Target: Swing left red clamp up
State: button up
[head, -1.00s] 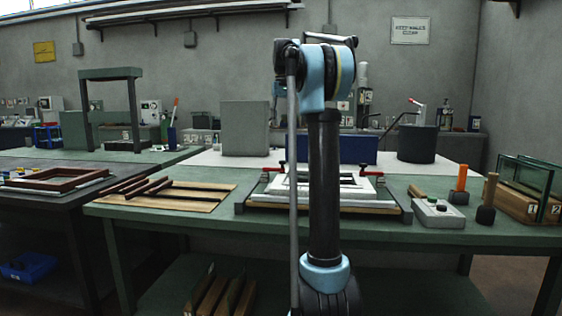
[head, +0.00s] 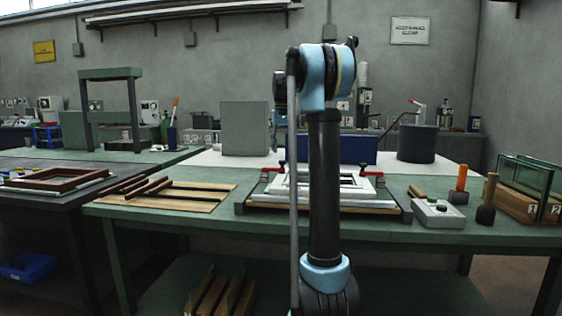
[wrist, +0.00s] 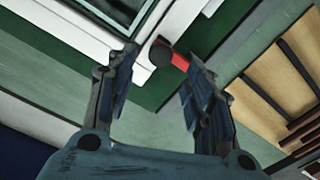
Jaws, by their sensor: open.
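The left red clamp (head: 270,169) sits at the left of the press bed in the head view, with a dark knob beside its red arm. In the wrist view its red arm (wrist: 180,62) and round black knob (wrist: 161,53) lie between the fingertips of my gripper (wrist: 160,62). My gripper is open, with a finger on either side of the clamp. I cannot tell whether either finger touches it. In the head view my gripper is hidden behind my arm. The white frame (head: 285,190) lies on the bed to the right of the clamp.
A second red clamp (head: 371,174) stands at the right of the bed. Dark wooden strips (head: 140,187) lie on a board to the left. A control box (head: 436,213) and upright handled tools stand to the right.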

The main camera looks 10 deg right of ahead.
jog(key=shift+f, duration=2.7)
grip_shut()
